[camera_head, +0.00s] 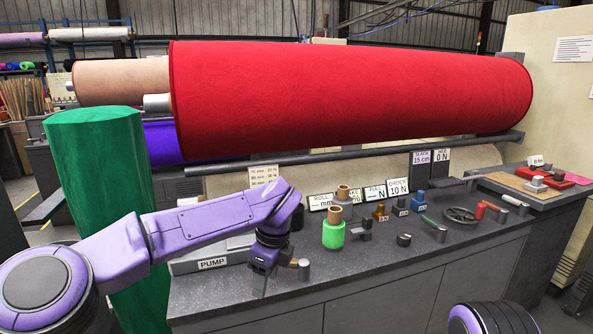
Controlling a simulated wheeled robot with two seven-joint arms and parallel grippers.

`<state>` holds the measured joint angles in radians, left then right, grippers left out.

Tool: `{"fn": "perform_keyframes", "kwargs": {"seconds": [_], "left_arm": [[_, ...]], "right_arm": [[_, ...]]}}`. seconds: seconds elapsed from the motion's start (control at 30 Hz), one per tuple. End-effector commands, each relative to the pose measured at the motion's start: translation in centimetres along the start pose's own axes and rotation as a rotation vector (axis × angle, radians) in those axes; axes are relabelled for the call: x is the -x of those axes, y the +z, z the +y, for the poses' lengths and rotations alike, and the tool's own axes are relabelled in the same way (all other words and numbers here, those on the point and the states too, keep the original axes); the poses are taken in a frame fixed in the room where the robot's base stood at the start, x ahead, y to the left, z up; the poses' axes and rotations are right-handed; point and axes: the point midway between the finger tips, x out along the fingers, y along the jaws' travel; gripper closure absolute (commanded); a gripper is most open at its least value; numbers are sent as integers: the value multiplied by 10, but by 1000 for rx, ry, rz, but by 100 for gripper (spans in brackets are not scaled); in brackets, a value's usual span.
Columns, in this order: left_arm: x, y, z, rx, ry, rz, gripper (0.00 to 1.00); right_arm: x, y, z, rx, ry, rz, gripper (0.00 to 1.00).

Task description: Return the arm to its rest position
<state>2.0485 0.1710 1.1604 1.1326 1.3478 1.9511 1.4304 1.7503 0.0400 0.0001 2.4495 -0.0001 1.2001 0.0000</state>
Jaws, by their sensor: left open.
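My left arm reaches in from the lower left, its purple links bent over the near left part of the dark counter (400,255). My left gripper (259,282) points down at the counter's front left, in front of the box labelled PUMP (213,264). It is open, and I see nothing held in it. My right gripper is not in view; only a rounded part of my right arm shows at the bottom right.
A large red felt roll (350,100) lies across the back. A green roll (97,165) stands upright behind my left arm. A green-and-brown spool (333,230), a handwheel (463,215) and several small labelled blocks stand on the counter.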

Motion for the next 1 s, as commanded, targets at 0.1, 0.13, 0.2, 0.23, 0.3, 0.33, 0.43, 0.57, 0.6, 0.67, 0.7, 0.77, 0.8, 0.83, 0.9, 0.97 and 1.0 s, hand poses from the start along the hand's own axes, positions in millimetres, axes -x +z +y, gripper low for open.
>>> {"fn": "perform_keyframes", "kwargs": {"seconds": [0.1,0.13,0.2,0.23,0.3,0.33,0.43,0.57,0.6,0.67,0.7,0.77,0.8,0.83,0.9,0.97,1.0], "left_arm": [[-29,4,4,-120,10,-99,47],[-37,6,4,-156,12,-128,47],[-60,10,8,-265,25,-207,47],[-72,13,11,-322,35,-246,47],[-100,19,18,-474,62,-340,47],[-113,22,22,-550,77,-383,47],[-162,32,40,-867,152,-533,47],[-244,42,88,-1504,328,-712,47],[-271,44,112,-1751,398,-742,47],[-307,44,154,-2123,493,-748,47],[-327,43,185,-2362,544,-727,47],[-351,40,234,-2699,597,-665,47],[-362,39,266,-2901,614,-605,47],[-368,38,290,3021,-612,551,47],[-375,35,340,2819,-504,369,47],[-376,34,373,2688,-426,263,47],[-376,33,390,2622,-386,214,47]], "right_arm": [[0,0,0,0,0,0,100],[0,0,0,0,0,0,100],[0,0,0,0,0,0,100],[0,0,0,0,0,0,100],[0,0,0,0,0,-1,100],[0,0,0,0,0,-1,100],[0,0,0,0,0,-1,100],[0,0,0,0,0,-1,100],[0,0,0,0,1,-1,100],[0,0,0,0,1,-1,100],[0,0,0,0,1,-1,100],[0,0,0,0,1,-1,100],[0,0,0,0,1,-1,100],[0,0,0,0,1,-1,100],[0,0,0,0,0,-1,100],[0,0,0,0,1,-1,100],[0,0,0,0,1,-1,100]]}}
